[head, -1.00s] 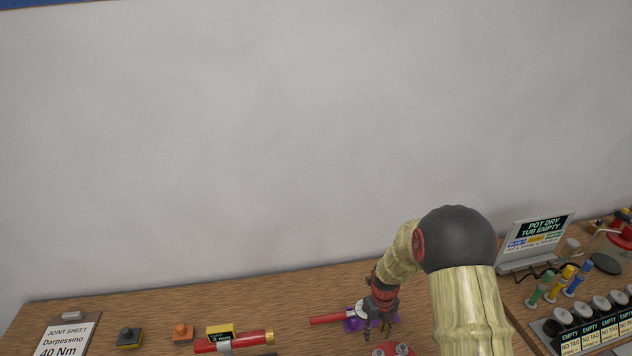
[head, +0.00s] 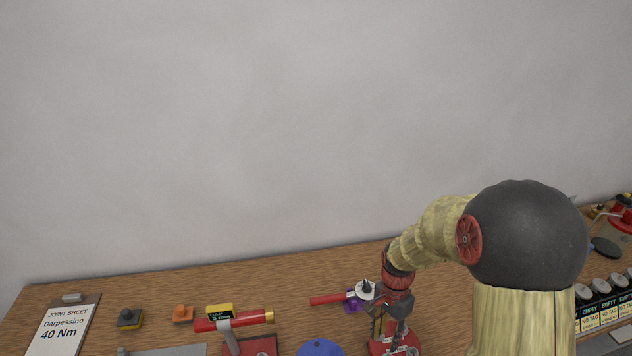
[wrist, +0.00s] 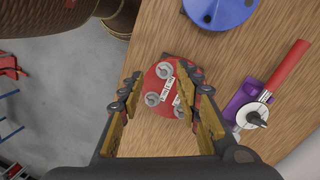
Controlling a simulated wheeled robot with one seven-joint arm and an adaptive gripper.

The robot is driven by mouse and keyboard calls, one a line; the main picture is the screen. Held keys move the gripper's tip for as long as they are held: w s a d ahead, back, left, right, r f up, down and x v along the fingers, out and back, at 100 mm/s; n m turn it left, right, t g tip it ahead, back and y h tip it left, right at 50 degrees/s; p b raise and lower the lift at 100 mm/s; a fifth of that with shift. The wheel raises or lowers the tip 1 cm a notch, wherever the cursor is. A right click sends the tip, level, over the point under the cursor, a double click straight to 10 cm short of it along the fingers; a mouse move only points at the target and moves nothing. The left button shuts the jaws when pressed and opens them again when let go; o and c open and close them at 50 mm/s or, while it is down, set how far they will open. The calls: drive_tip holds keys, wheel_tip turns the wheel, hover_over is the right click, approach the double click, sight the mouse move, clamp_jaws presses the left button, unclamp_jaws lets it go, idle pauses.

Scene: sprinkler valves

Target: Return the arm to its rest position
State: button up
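My gripper (wrist: 160,92) is open, with its two fingers apart in the wrist view. It points down over the wooden bench, and nothing is visibly held between the fingers. In the head view my gripper (head: 388,322) is at the end of my bent arm, above a red base (head: 395,348). In the wrist view this red piece (wrist: 164,72) with several silver fittings lies beyond the fingertips. I cannot tell from the wrist view how far below them it is.
A red-handled valve on a purple holder (wrist: 242,104) lies to the right of the gripper, and a blue round cap (wrist: 226,8) is at the top. A red pipe (head: 250,319), clipboard (head: 64,330) and empty-tag rack (head: 606,310) stand on the bench. The wall behind is bare.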

drive_tip(key=s+r+n+t+b, duration=0.3)
drive_tip(key=s+r+n+b, duration=0.2)
drive_tip(key=s+b, duration=0.3)
drive_tip(key=s+r+n+t+b, duration=0.4)
drive_tip(key=s+n+b, duration=0.2)
drive_tip(key=s+b, duration=0.3)
drive_tip(key=shift+r+b, duration=0.35)
drive_tip(key=shift+b, duration=0.35)
idle(0.8)
